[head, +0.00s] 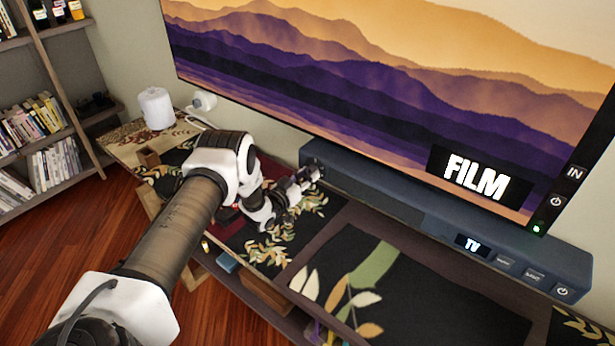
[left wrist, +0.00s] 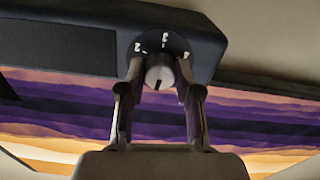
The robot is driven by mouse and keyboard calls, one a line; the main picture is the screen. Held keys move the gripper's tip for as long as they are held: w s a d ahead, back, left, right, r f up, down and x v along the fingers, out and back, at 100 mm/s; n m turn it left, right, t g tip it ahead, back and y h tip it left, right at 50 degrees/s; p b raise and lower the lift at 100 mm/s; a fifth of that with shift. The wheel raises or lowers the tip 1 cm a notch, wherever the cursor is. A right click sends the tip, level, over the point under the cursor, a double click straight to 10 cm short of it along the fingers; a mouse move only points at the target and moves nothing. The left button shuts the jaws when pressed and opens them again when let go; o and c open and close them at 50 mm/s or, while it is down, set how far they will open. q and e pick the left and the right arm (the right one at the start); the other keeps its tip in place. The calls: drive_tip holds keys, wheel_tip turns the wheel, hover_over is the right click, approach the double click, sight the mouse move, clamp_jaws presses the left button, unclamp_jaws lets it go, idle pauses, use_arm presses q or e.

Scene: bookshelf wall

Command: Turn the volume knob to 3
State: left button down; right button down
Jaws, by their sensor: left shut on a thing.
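The volume knob (left wrist: 160,70) is a pale round knob on the end of the dark soundbar (head: 400,205). Around it is a black dial with white digits (left wrist: 164,42); they are small, and one near the top looks like a 3. A short dark mark shows on the lower part of the knob's face, in the left wrist view. My left gripper (left wrist: 159,97) has one finger on each side of the knob and is shut on it. In the head view my left gripper (head: 308,178) is at the soundbar's left end and hides the knob. My right gripper is not in view.
A large TV (head: 400,90) showing purple hills and the word FILM stands behind the soundbar. The soundbar's small display (head: 472,244) reads TV. A white cylinder (head: 156,108) stands at the cabinet's far left end. A bookshelf (head: 55,110) is at the left.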

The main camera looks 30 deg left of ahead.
use_arm(q)
drive_tip(key=m+b, duration=0.1)
drive_tip(key=m, duration=0.6)
drive_tip(key=shift+a+m, duration=0.1)
drive_tip(key=shift+m, duration=0.3)
drive_tip(key=m, duration=0.4)
drive_tip(key=shift+r, duration=0.1)
drive_tip(key=m, duration=0.5)
drive_tip(key=shift+a+r, duration=0.1)
drive_tip(key=m, duration=0.4)
drive_tip(key=shift+r+m+p, duration=0.1)
drive_tip(key=shift+m+p, duration=0.2)
drive_tip(key=shift+p, duration=0.1)
drive_tip(key=m+p, duration=0.1)
drive_tip(key=m, duration=0.3)
drive_tip(key=shift+r, duration=0.1)
drive_tip(key=m+p, duration=0.1)
drive_tip(key=m, duration=0.4)
drive_tip(key=m+p, duration=0.1)
drive_tip(key=m, duration=0.3)
drive_tip(key=shift+m+p, duration=0.3)
